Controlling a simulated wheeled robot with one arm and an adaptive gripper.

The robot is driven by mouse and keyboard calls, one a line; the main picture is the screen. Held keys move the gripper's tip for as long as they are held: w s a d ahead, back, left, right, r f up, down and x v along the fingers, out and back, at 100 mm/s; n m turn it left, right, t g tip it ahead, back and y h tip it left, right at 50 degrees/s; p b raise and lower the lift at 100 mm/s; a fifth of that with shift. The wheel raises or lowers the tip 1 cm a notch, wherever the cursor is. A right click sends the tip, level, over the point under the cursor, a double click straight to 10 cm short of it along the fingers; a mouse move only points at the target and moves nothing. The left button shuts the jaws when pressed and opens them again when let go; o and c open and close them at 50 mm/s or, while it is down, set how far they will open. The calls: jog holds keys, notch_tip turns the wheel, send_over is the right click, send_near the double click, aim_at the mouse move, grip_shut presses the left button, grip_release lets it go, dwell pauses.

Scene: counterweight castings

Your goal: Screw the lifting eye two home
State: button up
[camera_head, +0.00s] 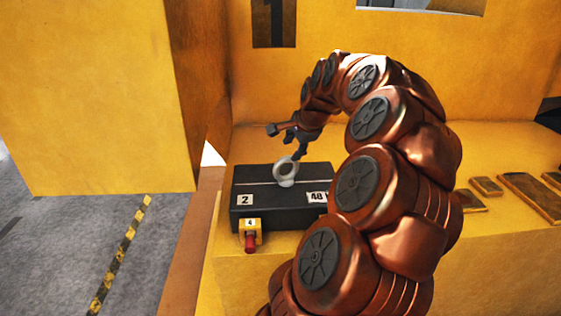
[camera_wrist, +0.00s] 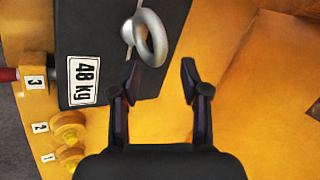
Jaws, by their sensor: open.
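The lifting eye (camera_head: 286,172), a pale grey metal ring, stands on top of a dark block-shaped casting (camera_head: 258,202) with labels "2" and "48 kg". In the wrist view the ring (camera_wrist: 152,38) and its round base show over the dark casting (camera_wrist: 88,28). Its thread is hidden. My gripper (camera_head: 297,146) is above and close to the ring in the head view. In the wrist view its two dark fingers (camera_wrist: 160,73) are apart with nothing between them, and the ring is just beyond the fingertips.
A yellow block with a red knob (camera_head: 250,243) sits at the casting's front. In the wrist view, yellow knobs (camera_wrist: 70,125) stand beside number labels. Flat brass-coloured bars (camera_head: 530,196) lie on the yellow ledge at right. A yellow wall (camera_head: 310,85) rises behind; a large yellow post (camera_head: 90,90) stands left.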

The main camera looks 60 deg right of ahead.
aim_at(287, 157)
jog(key=shift+p+x, duration=1.4)
jog(key=shift+x, duration=2.45)
grip_shut()
